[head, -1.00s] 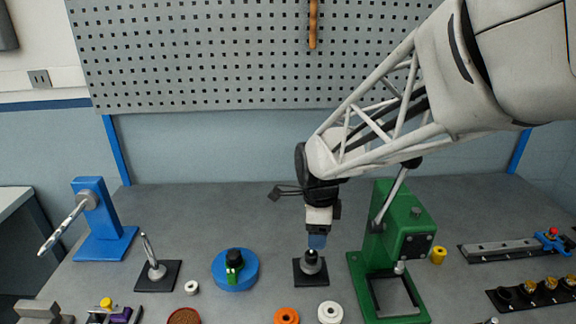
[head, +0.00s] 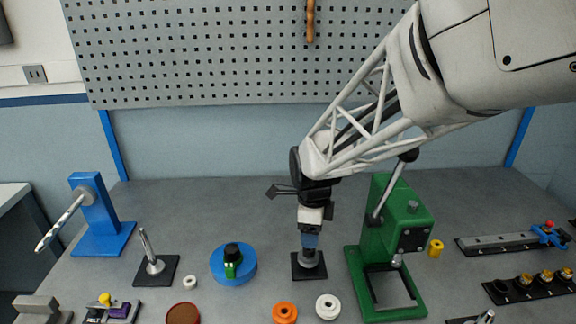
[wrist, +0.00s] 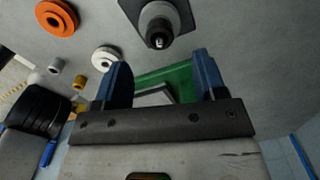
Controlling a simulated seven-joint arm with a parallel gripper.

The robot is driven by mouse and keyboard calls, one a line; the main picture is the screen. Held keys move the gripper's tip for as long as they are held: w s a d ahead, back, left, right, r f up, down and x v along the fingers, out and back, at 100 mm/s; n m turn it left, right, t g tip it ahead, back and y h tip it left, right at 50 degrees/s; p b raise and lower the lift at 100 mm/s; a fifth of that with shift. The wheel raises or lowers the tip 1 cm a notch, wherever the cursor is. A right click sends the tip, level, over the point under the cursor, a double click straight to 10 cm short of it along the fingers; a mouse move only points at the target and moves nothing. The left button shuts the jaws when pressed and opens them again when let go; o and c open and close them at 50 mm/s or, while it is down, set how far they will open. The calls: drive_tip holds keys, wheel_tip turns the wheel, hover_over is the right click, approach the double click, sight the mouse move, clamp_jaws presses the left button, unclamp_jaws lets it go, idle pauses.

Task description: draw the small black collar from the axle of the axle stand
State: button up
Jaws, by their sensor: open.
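The axle stand has a square black base (head: 298,274) and stands upright below my gripper (head: 309,243). In the head view my fingers cover most of its top. In the wrist view the grey axle stand (wrist: 150,12) is at the top of the picture. The small black collar (wrist: 157,32) sits around its axle, and the shiny axle tip pokes out of it. My gripper also shows in the wrist view (wrist: 160,65), with two blue fingers apart and nothing between them. The collar lies just past the fingertips, between their lines.
A green press (head: 386,215) stands close on the right. A white ring (head: 328,307) and an orange ring (head: 285,312) lie in front. A blue round block (head: 234,277) and a stand with a tilted rod (head: 152,265) are to the left.

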drive_tip(key=shift+f, duration=2.85)
drive_tip(key=c, duration=1)
drive_tip(key=shift+r, duration=2)
drive_tip(key=shift+r, duration=0.6)
drive_tip(key=shift+r, duration=0.15)
drive_tip(key=shift+r, duration=1.9)
